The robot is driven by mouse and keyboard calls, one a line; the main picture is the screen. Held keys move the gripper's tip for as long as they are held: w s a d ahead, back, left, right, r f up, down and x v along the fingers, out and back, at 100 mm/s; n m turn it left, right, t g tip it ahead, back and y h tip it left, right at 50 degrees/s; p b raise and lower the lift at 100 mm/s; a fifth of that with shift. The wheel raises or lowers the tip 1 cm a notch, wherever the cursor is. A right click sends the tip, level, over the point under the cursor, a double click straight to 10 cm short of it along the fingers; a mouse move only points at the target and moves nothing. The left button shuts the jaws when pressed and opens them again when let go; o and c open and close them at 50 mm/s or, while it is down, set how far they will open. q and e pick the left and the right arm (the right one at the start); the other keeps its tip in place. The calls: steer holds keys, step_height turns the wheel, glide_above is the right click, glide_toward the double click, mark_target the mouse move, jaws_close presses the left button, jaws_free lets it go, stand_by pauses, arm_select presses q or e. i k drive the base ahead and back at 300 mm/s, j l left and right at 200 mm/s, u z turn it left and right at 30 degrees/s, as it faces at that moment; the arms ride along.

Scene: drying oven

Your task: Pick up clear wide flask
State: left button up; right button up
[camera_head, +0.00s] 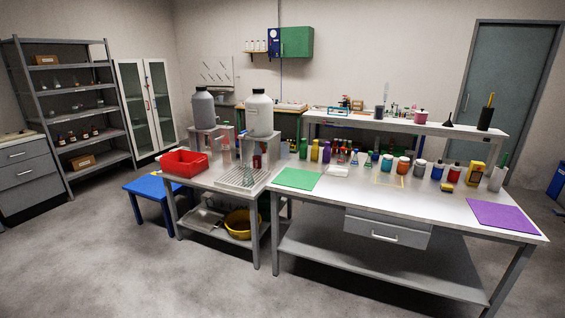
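Several small glass vessels stand at the back edge of the long white table, among coloured bottles and jars. One small flask-like vessel (354,158) and another with bluish-green contents (368,162) stand near the middle of that row. They are too small to tell which is a clear wide flask. More small glassware stands on the grey shelf rack (74,90) at the left, also too small to tell apart. Neither of my grippers is in the head view.
The long white table (420,205) has a green mat (298,179), a purple mat (502,215) and a clear front strip. Left of it, a lower table holds a red bin (184,163), a rack (241,177) and large jugs. A blue stool (155,188) stands left. The front floor is free.

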mark_target(248, 180)
steer(key=i+l, duration=0.1)
steer(key=i, duration=0.7)
steer(key=i+u, duration=0.15)
steer(key=i, duration=0.7)
steer(key=i+j+z, duration=0.1)
steer(key=i+j, duration=0.45)
steer(key=i+j+z, duration=0.1)
steer(key=i+j, duration=0.4)
steer(key=j, duration=0.25)
steer(key=i+j+z, duration=0.1)
steer(key=j, duration=0.2)
steer(key=i+j+z, duration=0.1)
steer(key=j, duration=0.2)
